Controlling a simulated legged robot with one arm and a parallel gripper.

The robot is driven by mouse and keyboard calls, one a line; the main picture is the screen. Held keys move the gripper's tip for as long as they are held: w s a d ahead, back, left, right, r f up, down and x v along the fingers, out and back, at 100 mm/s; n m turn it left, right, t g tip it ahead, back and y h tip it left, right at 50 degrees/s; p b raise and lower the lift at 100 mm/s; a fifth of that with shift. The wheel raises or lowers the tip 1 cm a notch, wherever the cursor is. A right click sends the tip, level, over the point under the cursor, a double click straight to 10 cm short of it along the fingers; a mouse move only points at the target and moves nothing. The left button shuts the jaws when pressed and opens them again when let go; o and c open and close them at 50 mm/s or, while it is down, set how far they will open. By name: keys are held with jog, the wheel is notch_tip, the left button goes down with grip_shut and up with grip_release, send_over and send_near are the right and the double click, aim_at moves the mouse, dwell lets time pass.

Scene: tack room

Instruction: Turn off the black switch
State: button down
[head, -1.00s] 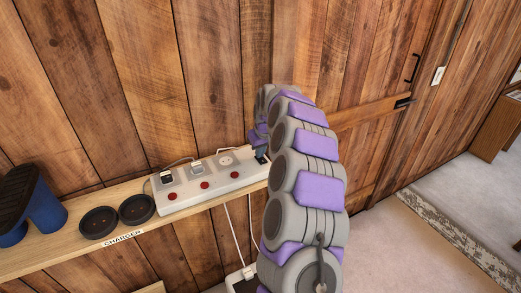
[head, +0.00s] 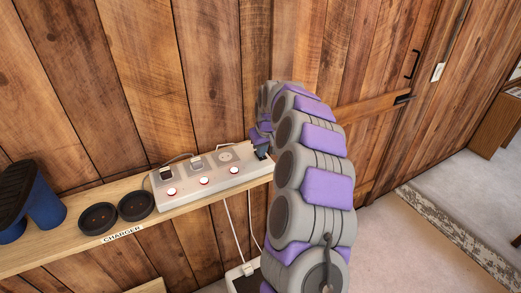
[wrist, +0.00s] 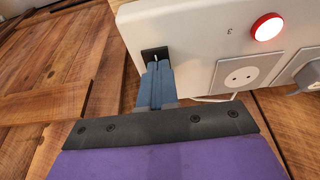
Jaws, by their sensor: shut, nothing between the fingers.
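The black switch (wrist: 154,54) is set in the end of a white power strip (wrist: 195,30), with a small white mark on it in the wrist view. My gripper (wrist: 157,72) is shut and empty, its blue-grey fingertips at the lower edge of the switch, touching it or very close. The fingers cover part of the switch, and I cannot tell which way it is tipped. In the head view my gripper (head: 262,150) is at the right end of the power strip (head: 210,180), largely hiding the switch. The strip's round buttons look white with red rims.
The strip lies on a wooden shelf (head: 70,245) along a plank wall. Plugs sit in some of its sockets. Two black round cups (head: 117,212) and a blue object with a black top (head: 40,205) stand to the left. White cables hang below the shelf.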

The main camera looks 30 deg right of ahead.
jog(key=shift+s+f, duration=0.1)
jog(key=shift+f, duration=0.05)
jog(key=shift+r, duration=0.45)
jog(key=p+v, duration=0.2)
jog(key=v, duration=1.1)
jog(key=shift+a+r, duration=0.2)
jog(key=shift+d, duration=0.2)
jog(key=shift+d, duration=0.1)
